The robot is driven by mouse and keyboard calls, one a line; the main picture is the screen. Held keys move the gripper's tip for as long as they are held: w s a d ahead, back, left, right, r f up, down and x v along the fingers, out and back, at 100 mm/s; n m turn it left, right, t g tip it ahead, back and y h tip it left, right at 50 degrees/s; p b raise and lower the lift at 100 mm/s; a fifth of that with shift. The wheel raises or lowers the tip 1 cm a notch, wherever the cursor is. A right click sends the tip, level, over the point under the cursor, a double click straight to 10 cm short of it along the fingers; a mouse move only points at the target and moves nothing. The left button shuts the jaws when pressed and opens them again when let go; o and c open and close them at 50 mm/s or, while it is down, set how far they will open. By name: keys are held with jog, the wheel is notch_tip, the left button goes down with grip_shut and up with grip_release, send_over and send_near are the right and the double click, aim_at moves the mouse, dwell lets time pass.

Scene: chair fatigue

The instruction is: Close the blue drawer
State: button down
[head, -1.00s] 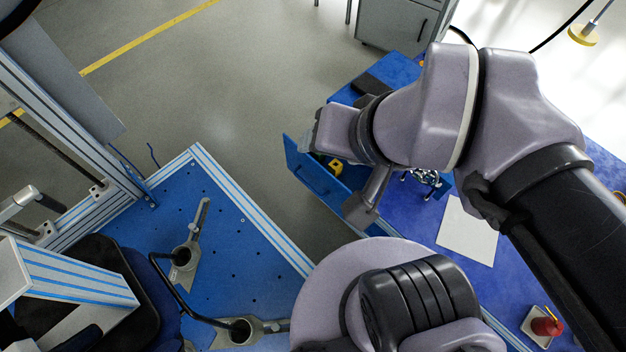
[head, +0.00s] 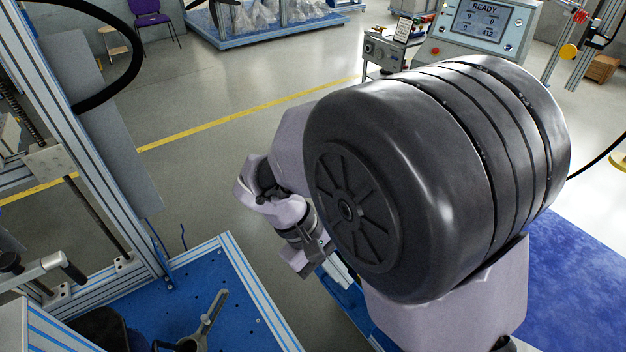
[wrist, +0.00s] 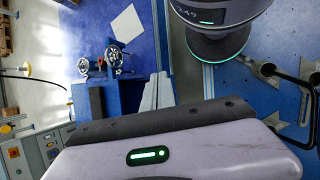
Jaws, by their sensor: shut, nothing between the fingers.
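The blue drawer (head: 348,302) shows only in part in the head view, below my gripper and beside my large arm joint, which hides most of the area. A pale ribbed piece lies at its upper edge; I cannot tell what it is. My gripper (head: 308,252) is at the drawer's upper left, pointing down, shut and empty. I cannot tell whether it touches the drawer. In the wrist view my gripper's pale body fills the bottom edge, and a blue box-like part (wrist: 125,96) is beyond it, probably the drawer unit. How far the drawer stands open is hidden.
A blue perforated bench (head: 190,300) with metal clamps is at the lower left. The blue table (head: 575,285) is at the right. In the wrist view, chrome parts (wrist: 113,56) and a white sheet (wrist: 127,23) lie on it. Grey floor (head: 215,165) is clear beyond.

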jog(key=w+a+f+n+t+h+b, duration=0.1)
jog(key=a+f+n+t+h, duration=0.2)
jog(key=f+n+t+h, duration=0.85)
jog(key=w+a+f+n+y+b, duration=0.1)
jog(key=a+f+n+y, duration=0.35)
jog(key=f, duration=1.45)
jog(key=w+d+h+b, duration=0.1)
jog(key=w+d, duration=0.2)
jog(key=d, duration=0.4)
jog(key=w+d+n+h+b, duration=0.1)
jog(key=w+d+b, duration=0.1)
jog(key=d, duration=0.5)
jog(key=shift+w+h, duration=0.3)
jog(key=shift+w, duration=0.5)
jog(key=shift+d+r, duration=0.1)
